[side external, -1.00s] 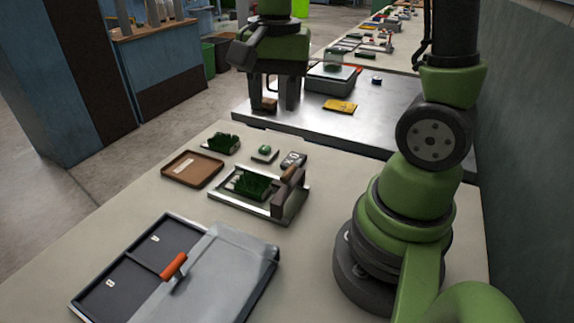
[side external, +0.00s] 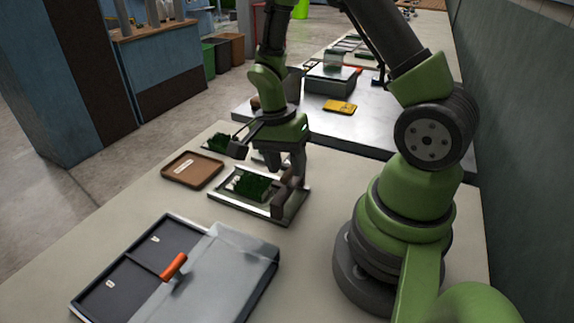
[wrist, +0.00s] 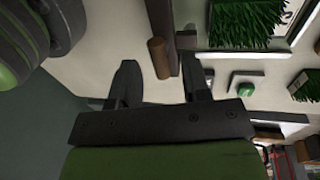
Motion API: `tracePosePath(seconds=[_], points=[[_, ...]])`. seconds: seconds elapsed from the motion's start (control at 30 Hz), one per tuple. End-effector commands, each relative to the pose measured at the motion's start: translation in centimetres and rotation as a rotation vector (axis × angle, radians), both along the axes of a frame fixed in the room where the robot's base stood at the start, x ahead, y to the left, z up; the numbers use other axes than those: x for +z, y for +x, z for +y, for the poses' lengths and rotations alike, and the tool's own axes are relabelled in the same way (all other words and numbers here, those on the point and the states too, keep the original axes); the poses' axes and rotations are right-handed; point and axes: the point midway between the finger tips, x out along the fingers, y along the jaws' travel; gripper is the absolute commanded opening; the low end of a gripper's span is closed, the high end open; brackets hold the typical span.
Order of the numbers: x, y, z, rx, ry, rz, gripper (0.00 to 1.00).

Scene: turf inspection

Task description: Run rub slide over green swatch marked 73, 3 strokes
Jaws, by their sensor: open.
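A green turf swatch (side external: 251,186) lies in a metal frame (side external: 239,207) on the pale bench; it also shows at the top of the wrist view (wrist: 248,20). No number is legible. The dark rub slide (side external: 279,204) stands across the frame's right end, partly hidden by my gripper. Its brown round handle (wrist: 160,57) shows in the wrist view. My gripper (side external: 285,165) is open above the slide, pointing down. In the wrist view my gripper's fingers (wrist: 159,80) stand either side of the handle's line, apart from it.
A second turf swatch (side external: 218,142) lies behind a brown tray (side external: 181,182). A small pale block with a green top (wrist: 243,88) lies beyond the frame. A grey case with an orange handle (side external: 174,265) fills the front left. Bench right of the frame is clear.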

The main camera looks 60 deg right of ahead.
Motion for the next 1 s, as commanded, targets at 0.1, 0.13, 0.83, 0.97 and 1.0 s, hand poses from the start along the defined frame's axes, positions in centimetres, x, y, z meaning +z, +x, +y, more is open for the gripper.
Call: tracePosePath(seconds=[0.1, 0.13, 0.83, 0.97, 1.0], points=[[-0.7, -0.2, 0.0, -0.002, 0.001, 0.001, 0.43], [-0.8, -0.2, 0.0, -0.001, 0.001, 0.0, 0.43], [-0.9, 0.4, 0.0, 0.0, -0.001, -0.002, 0.0], [-0.9, 2.4, -0.1, 0.003, -0.003, -0.004, 0.0], [-0.9, 3.2, -0.1, 0.002, -0.003, -0.005, 0.0]])
